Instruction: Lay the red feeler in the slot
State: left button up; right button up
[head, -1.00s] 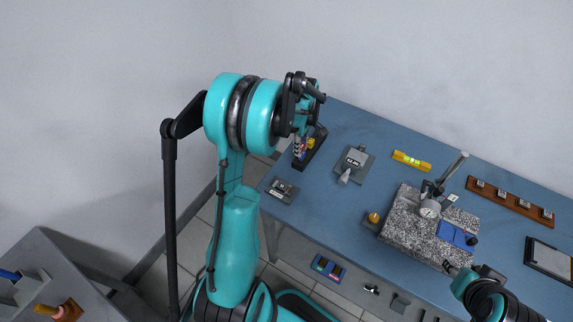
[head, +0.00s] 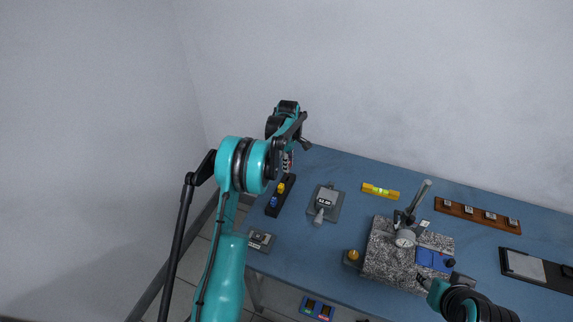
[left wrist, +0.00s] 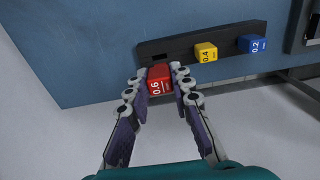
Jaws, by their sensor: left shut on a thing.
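The red feeler (left wrist: 159,82), a block marked 0.6, is between the fingertips of my left gripper (left wrist: 159,74) in the left wrist view. The left gripper is shut on it, near the left end of a long black rack (left wrist: 225,64). The feeler looks nearer to the camera than the rack; whether it still touches the rack cannot be told. In the head view my left gripper (head: 288,161) is at the rack's far end, and the arm hides the feeler. My right gripper (head: 424,282) is near the granite block; its jaws are too small to judge. Which opening is the slot is unclear.
Yellow (left wrist: 206,53) and blue (left wrist: 252,44) feelers stand in the rack. A granite block (head: 388,262) carries a dial stand (head: 405,237) and a blue part (head: 434,260). The table between gauge and granite is mostly clear.

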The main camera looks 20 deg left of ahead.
pick_arm(q)
jog(key=shift+w+f, duration=0.1)
jog(key=shift+f, duration=0.05)
jog(key=shift+f+b, duration=0.45)
jog(key=shift+b, duration=0.15)
jog(key=shift+f+b, duration=1.55)
jog(key=shift+f, duration=0.75)
jog(key=shift+f, duration=0.15)
jog(key=o, duration=0.9)
jog(key=c, duration=0.5)
